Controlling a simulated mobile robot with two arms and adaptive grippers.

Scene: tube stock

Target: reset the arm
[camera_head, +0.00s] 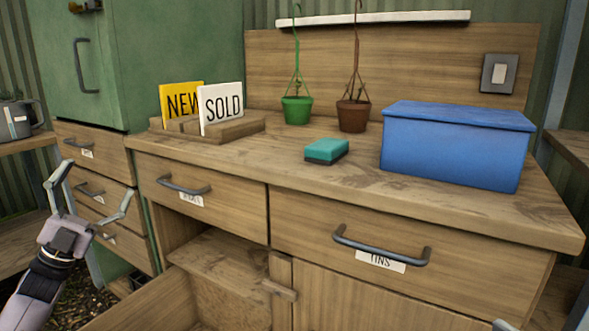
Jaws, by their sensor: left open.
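My left gripper (100,178) is open and empty at the left, with its two fingers spread. It is in front of the stack of small drawers (93,152) under the green cabinet, and I see nothing between its fingers. Small grey tips at the bottom right edge may belong to my right gripper; too little shows to tell its state.
A wooden bench (460,212) holds a blue box (450,150), a teal sponge (327,150), a green pot (296,110), a brown pot (353,117) and a sign holder (235,128). Drawer handles stick out. Below the left drawer is an open compartment (225,262), with a wooden panel (150,305) jutting out.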

